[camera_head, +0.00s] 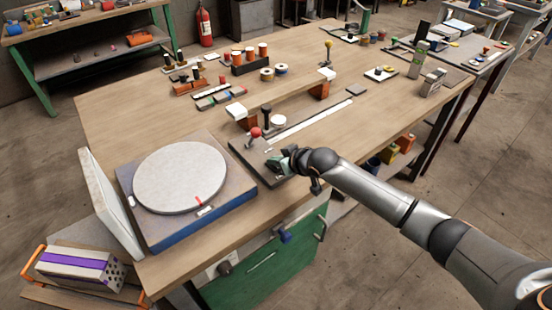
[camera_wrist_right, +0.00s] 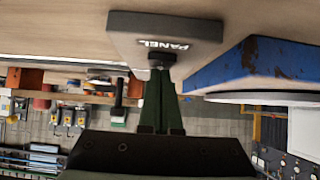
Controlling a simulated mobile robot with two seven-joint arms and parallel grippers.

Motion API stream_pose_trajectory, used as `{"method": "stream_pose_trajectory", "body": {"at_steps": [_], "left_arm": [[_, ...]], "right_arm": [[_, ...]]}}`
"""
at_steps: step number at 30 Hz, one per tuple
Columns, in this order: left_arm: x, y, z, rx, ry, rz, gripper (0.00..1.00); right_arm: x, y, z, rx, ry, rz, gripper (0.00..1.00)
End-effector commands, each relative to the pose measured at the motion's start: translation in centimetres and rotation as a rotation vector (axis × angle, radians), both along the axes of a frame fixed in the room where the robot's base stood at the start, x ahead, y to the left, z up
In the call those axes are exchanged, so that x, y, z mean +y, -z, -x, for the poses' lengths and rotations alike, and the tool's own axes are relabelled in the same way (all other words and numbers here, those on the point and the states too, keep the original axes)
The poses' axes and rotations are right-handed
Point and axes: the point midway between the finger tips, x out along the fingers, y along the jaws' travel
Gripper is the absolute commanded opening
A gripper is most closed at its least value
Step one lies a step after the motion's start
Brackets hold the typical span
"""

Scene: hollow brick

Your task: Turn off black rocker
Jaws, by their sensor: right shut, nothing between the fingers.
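The dark panel (camera_head: 250,155) lies flat near the table's front edge in the head view. In the wrist view the panel (camera_wrist_right: 135,28) appears upside down, with white "PANEL" lettering. A small black part (camera_wrist_right: 162,60) shows at its edge, right at my right fingertips; I cannot tell whether it is the rocker or whether they touch. My right gripper (camera_head: 277,163) is over the panel's right part, its green fingers (camera_wrist_right: 162,78) shut and empty. In the head view my gripper hides that part of the panel. My left gripper is out of view.
A red-knobbed lever (camera_head: 256,132) stands at the panel's back edge. A round grey turntable (camera_head: 180,178) on a blue base is to the left. A wooden beam on orange blocks (camera_head: 320,88) and a white strip (camera_head: 312,121) lie behind. The table's right front is fairly clear.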

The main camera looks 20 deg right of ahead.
Motion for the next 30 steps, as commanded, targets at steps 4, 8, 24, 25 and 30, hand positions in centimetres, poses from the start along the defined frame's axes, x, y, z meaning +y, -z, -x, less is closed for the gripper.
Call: {"method": "stream_pose_trajectory", "body": {"at_steps": [4,8,24,25,30], "left_arm": [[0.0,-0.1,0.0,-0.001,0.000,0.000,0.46],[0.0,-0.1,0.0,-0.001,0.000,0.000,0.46],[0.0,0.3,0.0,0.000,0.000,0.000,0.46],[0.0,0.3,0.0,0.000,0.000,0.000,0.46],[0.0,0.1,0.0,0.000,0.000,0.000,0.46]], "right_arm": [[0.0,0.0,0.0,0.001,0.000,0.000,0.00],[0.0,0.0,0.0,0.001,0.001,0.000,0.00],[0.6,-0.4,-1.4,0.002,0.000,-0.001,0.00],[0.6,-0.4,-1.4,0.002,0.000,-0.001,0.00],[0.5,-0.6,-1.4,0.001,0.001,0.000,0.00]]}}
